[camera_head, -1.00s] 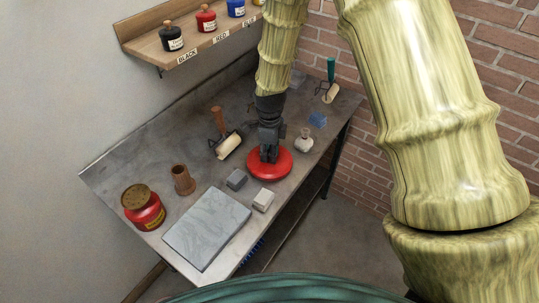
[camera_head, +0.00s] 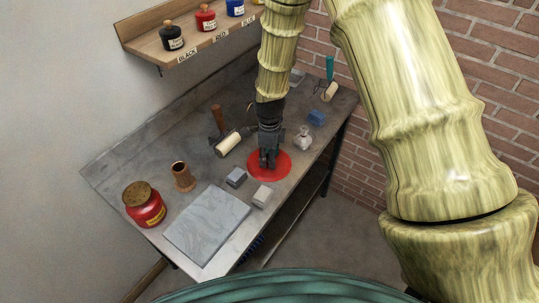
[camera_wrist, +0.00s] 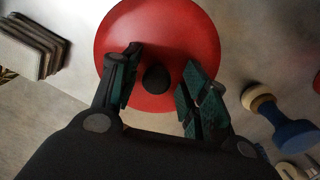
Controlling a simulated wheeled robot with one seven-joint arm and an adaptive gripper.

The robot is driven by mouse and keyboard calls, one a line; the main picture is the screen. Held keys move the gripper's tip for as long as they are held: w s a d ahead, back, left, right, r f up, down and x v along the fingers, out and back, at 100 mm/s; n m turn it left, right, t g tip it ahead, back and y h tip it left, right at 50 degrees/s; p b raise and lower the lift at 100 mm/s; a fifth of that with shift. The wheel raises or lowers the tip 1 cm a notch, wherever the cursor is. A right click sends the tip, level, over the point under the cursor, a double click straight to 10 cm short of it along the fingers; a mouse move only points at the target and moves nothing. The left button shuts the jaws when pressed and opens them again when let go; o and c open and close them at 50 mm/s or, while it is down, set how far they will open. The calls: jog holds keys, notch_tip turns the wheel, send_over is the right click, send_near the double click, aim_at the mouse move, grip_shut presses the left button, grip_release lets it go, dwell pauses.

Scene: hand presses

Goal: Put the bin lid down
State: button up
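The bin lid (camera_head: 284,169) is a round red disc with a black knob on top. It lies flat on the grey workbench, right of the middle. In the wrist view the red lid (camera_wrist: 195,35) fills the upper middle, with its black knob (camera_wrist: 156,79) between my fingers. My gripper (camera_head: 268,165) is over the lid, pointing down. In the wrist view my gripper (camera_wrist: 160,75) is open, with a finger on each side of the knob and a visible gap to it. The head view hides the knob behind my fingers.
Two small grey blocks (camera_head: 236,177) (camera_head: 262,195) and a slab (camera_head: 207,222) lie in front of the lid. A roller (camera_head: 229,144) is left, a glass-like stopper (camera_head: 303,139) right. A red can (camera_head: 144,206) and a copper cup (camera_head: 183,177) stand at left.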

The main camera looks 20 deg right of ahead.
notch_tip(320, 180, up, 12)
jog(key=b, duration=0.3)
jog(key=shift+r, duration=0.15)
dwell(0.6)
dwell(0.4)
